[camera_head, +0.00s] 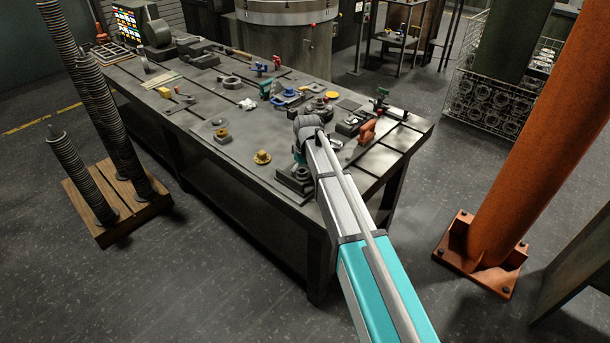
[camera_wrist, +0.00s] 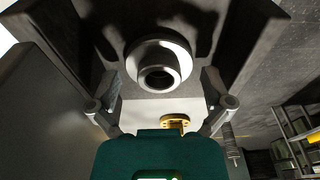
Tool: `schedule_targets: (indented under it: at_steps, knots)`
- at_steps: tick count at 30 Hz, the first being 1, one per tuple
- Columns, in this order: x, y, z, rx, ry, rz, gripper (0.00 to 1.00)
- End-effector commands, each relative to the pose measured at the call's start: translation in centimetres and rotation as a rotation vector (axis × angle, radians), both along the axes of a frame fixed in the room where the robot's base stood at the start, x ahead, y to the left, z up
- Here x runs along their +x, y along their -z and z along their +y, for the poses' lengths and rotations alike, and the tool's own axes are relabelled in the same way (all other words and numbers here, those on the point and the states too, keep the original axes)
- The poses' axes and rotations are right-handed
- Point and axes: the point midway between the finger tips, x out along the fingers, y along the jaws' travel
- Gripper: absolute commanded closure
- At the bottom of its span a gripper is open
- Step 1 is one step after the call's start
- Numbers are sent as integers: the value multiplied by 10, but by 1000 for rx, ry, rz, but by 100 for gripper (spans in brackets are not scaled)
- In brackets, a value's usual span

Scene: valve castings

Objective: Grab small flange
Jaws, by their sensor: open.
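A grey, round flange-like part (camera_wrist: 158,62) with a raised collar and a centre hole shows in the wrist view, against a dark block-like surface (camera_wrist: 95,30). My gripper (camera_wrist: 158,82) is open, with one finger on each side of this part; I see gaps between it and the fingers. In the head view, a grey round part (camera_head: 303,173) sits on a dark block at the table's near edge, beside my gripper, which is mostly hidden by my arm. A small yellow flange (camera_head: 262,157) lies on the table to the left; a yellow piece (camera_wrist: 175,122) also shows in the wrist view.
The dark workbench (camera_head: 205,147) carries several castings and tools. An orange tool (camera_head: 367,132) and a vise-like device (camera_head: 350,125) stand right of my arm. Another yellow part (camera_head: 221,134) lies farther left. An orange column (camera_head: 530,150) stands on the floor at right.

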Motion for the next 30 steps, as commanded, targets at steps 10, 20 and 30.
schedule_targets:
  at_steps: [10, 20, 30]
  knots:
    - [0, 0, 0, 0, 0, 0, 46]
    - [0, 0, 1, 0, -1, 0, 82]
    - [0, -5, 1, 0, -1, 0, 83]
